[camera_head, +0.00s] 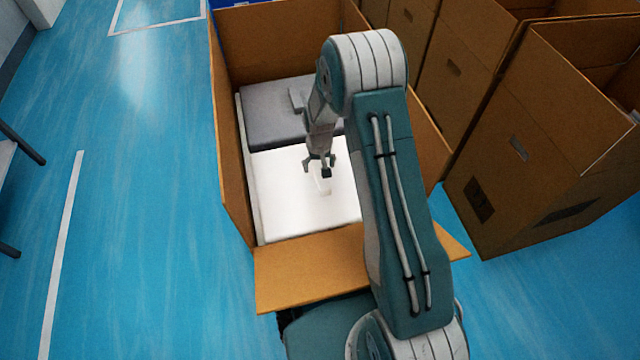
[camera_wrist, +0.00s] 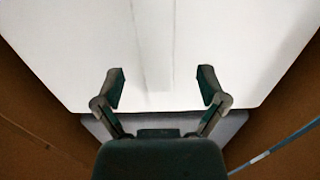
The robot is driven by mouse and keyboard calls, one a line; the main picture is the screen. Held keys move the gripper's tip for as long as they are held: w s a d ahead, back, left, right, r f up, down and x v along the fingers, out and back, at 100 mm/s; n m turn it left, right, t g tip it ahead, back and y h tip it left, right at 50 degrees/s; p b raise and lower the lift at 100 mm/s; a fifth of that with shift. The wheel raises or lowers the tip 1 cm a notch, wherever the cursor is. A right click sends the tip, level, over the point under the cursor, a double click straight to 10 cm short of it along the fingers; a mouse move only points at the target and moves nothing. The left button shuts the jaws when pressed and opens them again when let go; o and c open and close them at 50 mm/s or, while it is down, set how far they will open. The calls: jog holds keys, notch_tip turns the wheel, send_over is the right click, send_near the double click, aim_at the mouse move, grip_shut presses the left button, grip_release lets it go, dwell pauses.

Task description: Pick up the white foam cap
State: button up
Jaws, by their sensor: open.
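The white foam cap (camera_head: 283,205) lies in the near part of an open cardboard box. A small pale raised or recessed shape shows near its middle, just below my gripper. My gripper (camera_head: 319,165) hangs over the cap, pointing down, with its fingers apart and nothing visible between them. In the wrist view the white foam cap (camera_wrist: 80,45) fills most of the picture, with a faint strip down its middle. My gripper (camera_wrist: 161,76) is spread on both sides of that strip. I cannot tell how large the gap to the foam is. My arm hides the cap's right side.
The cardboard box (camera_head: 232,170) has upright walls and a near flap (camera_head: 310,280) folded outward. A grey block (camera_head: 275,130) lies behind the cap. More open cardboard boxes (camera_head: 500,190) stand at the right. The blue floor (camera_head: 140,200) at the left is mostly clear.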

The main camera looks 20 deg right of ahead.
aim_at(320, 176)
notch_tip(320, 176, down, 5)
jog(key=shift+s+d+r, duration=0.1)
jog(key=shift+d, duration=0.05)
jog(key=shift+c, duration=0.3)
grip_shut()
notch_tip(320, 176, up, 10)
jog(key=shift+r, duration=0.1)
dwell(0.3)
notch_tip(320, 176, up, 28)
dwell(2.0)
